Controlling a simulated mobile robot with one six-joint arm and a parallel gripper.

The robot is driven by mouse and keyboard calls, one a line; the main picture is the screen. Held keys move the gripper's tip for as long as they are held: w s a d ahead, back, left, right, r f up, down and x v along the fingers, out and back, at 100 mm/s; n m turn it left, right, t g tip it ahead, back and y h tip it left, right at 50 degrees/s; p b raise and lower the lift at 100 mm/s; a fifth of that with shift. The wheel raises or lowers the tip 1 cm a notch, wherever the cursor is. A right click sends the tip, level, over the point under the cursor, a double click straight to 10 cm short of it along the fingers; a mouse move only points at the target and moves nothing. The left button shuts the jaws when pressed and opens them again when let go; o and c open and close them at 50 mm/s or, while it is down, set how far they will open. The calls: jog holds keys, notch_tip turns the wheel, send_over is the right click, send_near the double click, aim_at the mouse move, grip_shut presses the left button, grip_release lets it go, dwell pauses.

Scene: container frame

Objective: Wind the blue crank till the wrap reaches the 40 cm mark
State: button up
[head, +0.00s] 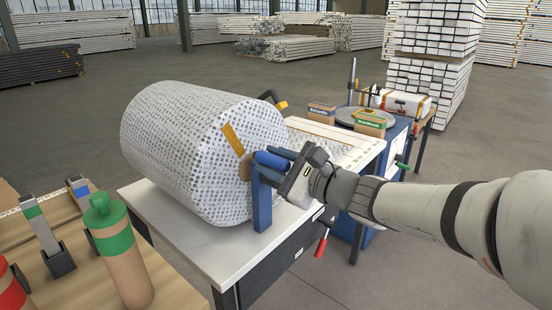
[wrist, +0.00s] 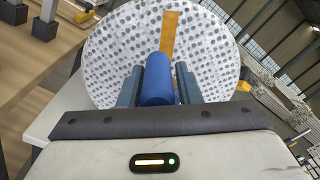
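A large roll of white dotted wrap (head: 190,140) lies on its side on a white-topped bench (head: 165,220). The blue crank (head: 272,160) has its handle at the roll's near end face. The handle shows as a blue cylinder in the wrist view (wrist: 159,78). My gripper (head: 281,163) reaches in from the right, its two dark fingers on either side of the handle and closed up against it. An orange strip (head: 233,139) marks the end face; it also shows in the wrist view (wrist: 169,33). A marked strip (head: 318,130) lies behind the roll; its figures are unreadable.
A blue upright (head: 262,205) stands by the crank. A red-handled lever (head: 322,243) hangs at the bench's right edge. A green-topped bottle-shaped object (head: 118,250) stands at front left. A blue cabinet with a round plate (head: 366,117) stands behind right. Open floor lies beyond.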

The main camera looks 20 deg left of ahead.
jog(key=shift+o, duration=1.4)
jog(key=shift+a+r, duration=0.1)
jog(key=shift+s, duration=0.1)
jog(key=v, duration=0.8)
